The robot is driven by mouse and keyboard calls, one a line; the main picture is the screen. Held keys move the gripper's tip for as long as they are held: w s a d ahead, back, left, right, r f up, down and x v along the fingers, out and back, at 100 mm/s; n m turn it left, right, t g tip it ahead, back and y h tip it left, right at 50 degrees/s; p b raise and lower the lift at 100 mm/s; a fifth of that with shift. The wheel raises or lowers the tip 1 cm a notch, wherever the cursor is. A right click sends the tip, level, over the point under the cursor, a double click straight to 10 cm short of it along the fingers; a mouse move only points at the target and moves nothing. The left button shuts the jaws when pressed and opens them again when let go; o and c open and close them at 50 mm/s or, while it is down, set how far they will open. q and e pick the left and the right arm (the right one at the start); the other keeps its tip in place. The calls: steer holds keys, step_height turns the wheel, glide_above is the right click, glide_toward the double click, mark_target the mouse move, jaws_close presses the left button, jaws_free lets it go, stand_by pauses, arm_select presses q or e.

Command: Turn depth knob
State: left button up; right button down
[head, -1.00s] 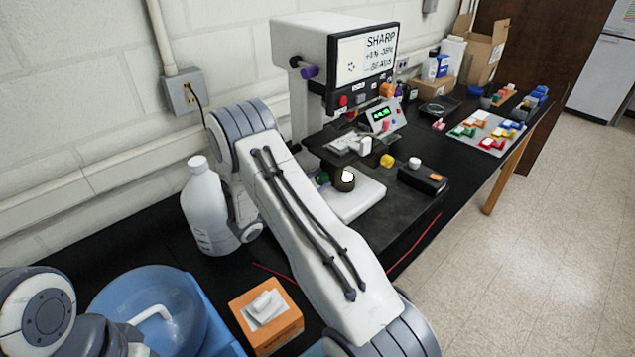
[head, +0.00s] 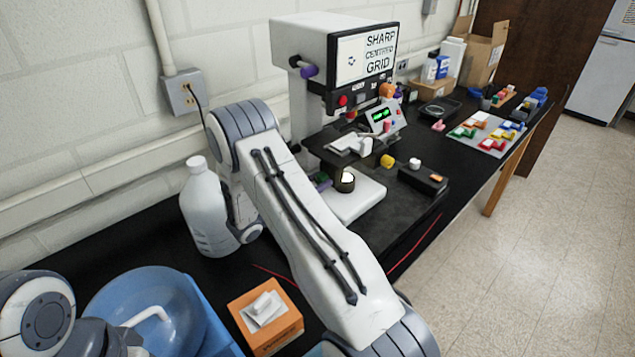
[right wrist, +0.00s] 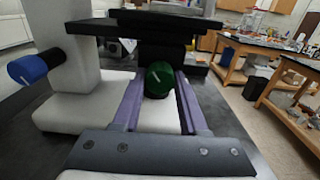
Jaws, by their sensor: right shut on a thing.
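A white microscope-like machine (head: 305,45) with a screen (head: 365,55) stands on the black bench. The screen reads SHARP, CENTRED, GRID. A green knob (right wrist: 158,78) with a pale line on it sits low on the machine in the right wrist view. My right gripper (right wrist: 160,92) has its purple fingers on both sides of this knob and is shut on it. A blue knob (right wrist: 27,69) with a white line is at the left of that view. In the head view my right arm partly hides the machine's base. I cannot tell which knob carries the depth label. My left gripper is out of view.
A yellow knob (head: 387,161) and a dark box (head: 422,178) are right of the base. A white jug (head: 206,210), a blue basin (head: 150,300) and an orange box (head: 266,318) stand close to my arm. A tray of coloured pieces (head: 482,135) lies farther back.

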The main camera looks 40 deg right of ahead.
stand_by(0.5)
steer(key=shift+c, duration=2.2)
jaws_free()
steer(key=a+b, duration=0.4)
steer(key=a, duration=0.6)
steer(key=shift+s+a, duration=0.25)
steer(key=shift+s, duration=0.15)
